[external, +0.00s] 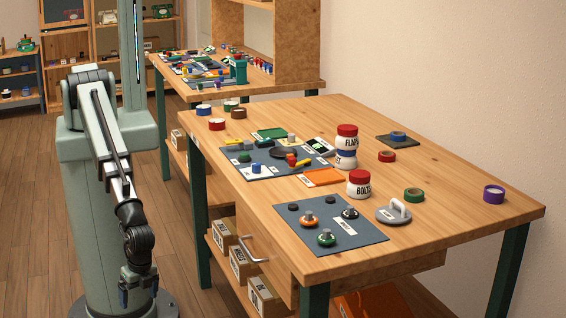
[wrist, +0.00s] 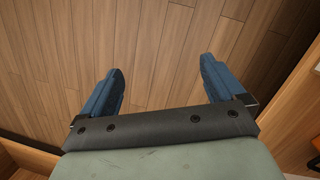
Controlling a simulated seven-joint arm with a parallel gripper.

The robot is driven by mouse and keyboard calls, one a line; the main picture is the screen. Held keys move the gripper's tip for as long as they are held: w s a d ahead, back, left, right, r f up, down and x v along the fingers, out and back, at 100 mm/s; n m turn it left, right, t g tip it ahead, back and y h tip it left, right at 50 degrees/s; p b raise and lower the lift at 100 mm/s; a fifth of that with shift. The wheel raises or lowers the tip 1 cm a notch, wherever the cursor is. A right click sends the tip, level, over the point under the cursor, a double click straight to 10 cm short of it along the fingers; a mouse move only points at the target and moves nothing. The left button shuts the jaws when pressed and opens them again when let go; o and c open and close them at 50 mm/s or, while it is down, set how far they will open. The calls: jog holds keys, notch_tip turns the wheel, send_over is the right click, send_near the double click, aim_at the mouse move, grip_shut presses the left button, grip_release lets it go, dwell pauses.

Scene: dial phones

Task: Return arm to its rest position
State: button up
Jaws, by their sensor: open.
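My gripper (external: 137,297) hangs low beside my column in the external view, left of the workbench and below its top. In the wrist view my gripper (wrist: 162,85) shows two blue fingers spread wide apart. Nothing is between them, only the wooden floor (wrist: 150,40) beyond. The arm is folded downward, close to my base. It touches no object that I can see.
The workbench (external: 480,222) stands to the right, with grey mats, jars, tape rolls and small parts on it. Its drawer handle (external: 255,248) and lower shelf boxes (external: 240,268) face my arm. Another bench (external: 310,85) stands behind. Floor (external: 40,220) at left is clear.

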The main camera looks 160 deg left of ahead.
jog(key=s+d+f+m+g, duration=0.1)
jog(key=s+f, duration=0.1)
jog(key=s, duration=0.7)
jog(key=s+d+f+m+g+y, duration=0.1)
jog(key=s+d+f+m+g, duration=0.1)
jog(key=s, duration=0.8)
jog(key=s+d+f+m+g, duration=0.1)
jog(key=s+d+f+g, duration=0.1)
jog(key=s, duration=0.7)
jog(key=shift+s+f+y, duration=0.3)
jog(key=shift+s+f, duration=0.05)
jog(key=shift+f, duration=0.45)
jog(key=shift+d, duration=0.1)
